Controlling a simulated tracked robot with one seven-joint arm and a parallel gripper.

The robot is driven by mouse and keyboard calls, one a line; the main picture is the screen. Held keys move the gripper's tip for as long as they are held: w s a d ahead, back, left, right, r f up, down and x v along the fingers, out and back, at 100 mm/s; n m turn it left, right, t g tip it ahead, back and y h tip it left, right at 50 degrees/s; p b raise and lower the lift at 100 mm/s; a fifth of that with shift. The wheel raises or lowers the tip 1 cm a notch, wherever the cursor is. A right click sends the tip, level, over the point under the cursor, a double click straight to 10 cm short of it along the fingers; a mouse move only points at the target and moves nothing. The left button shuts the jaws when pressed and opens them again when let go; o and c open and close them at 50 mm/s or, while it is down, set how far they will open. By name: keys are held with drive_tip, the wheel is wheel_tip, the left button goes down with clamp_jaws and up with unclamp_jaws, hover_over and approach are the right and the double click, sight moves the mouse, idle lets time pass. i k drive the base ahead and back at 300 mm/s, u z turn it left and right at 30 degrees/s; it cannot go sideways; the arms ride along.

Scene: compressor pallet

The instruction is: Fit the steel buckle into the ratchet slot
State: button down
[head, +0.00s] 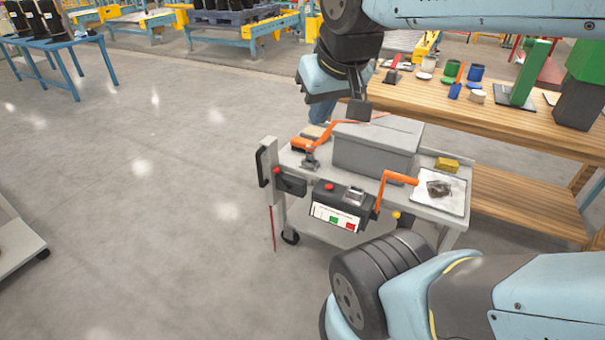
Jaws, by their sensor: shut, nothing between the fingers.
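My gripper (358,110) hangs from my arm just above the grey box on the cart, at the top middle of the head view. It is shut and empty. A small grey metal piece with an orange strap or lever (310,158) sits at the cart's left end; it looks like a ratchet, but its slot is too small to make out. A dark flat item (438,188) lies on a white sheet at the cart's right end. I cannot tell which piece is the steel buckle.
The grey box (372,152) fills the cart's middle. A black control box (340,206) and an orange crank (398,178) are at its front. A yellow block (447,164) lies at right. A wooden bench (450,105) with tools stands behind.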

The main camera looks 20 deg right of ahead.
sight(338, 217)
drive_tip(key=u, duration=0.05)
drive_tip(key=k, duration=0.6)
drive_tip(key=z, duration=0.5)
drive_tip(key=i, duration=0.65)
drive_tip(key=z, duration=0.45)
drive_tip(key=i, duration=0.85)
drive_tip(key=u, duration=0.65)
